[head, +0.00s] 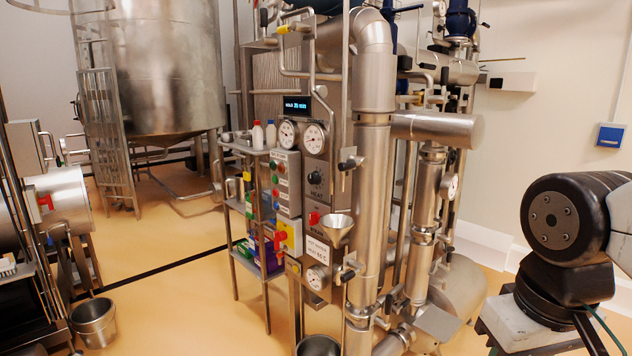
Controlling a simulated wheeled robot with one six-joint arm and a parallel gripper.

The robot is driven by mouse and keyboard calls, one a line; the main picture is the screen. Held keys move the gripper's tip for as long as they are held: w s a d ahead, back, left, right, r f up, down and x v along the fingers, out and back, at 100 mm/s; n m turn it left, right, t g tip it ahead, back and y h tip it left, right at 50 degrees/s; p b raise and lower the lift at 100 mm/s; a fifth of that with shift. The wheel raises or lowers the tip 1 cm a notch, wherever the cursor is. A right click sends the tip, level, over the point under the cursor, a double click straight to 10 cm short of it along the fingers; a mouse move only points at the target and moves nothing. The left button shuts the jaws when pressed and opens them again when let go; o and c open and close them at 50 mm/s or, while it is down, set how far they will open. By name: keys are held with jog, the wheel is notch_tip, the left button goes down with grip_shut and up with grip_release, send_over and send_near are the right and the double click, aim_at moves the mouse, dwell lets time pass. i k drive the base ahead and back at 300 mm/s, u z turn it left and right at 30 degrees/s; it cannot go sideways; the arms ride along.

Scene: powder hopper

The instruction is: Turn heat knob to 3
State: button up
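The heat knob (315,177) is a small dark round knob on the upright grey control panel (316,252), just above the word HEAT. Its scale marks and pointer are too small to read, so its setting cannot be told. Part of my arm shows at the right edge, well apart from the panel. My gripper is outside the view.
Two dial gauges (301,137) and a lit display (297,106) sit above the knob; a red switch (314,218) and a steel funnel (338,229) are below it. A thick vertical steel pipe (371,190) stands right of the panel. Open floor (190,265) lies to the left.

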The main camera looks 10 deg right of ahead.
aim_at(315, 176)
jog(key=z, duration=0.25)
jog(key=k, duration=0.35)
jog(key=u, duration=0.95)
jog(key=i, duration=1.25)
jog(key=z, duration=0.75)
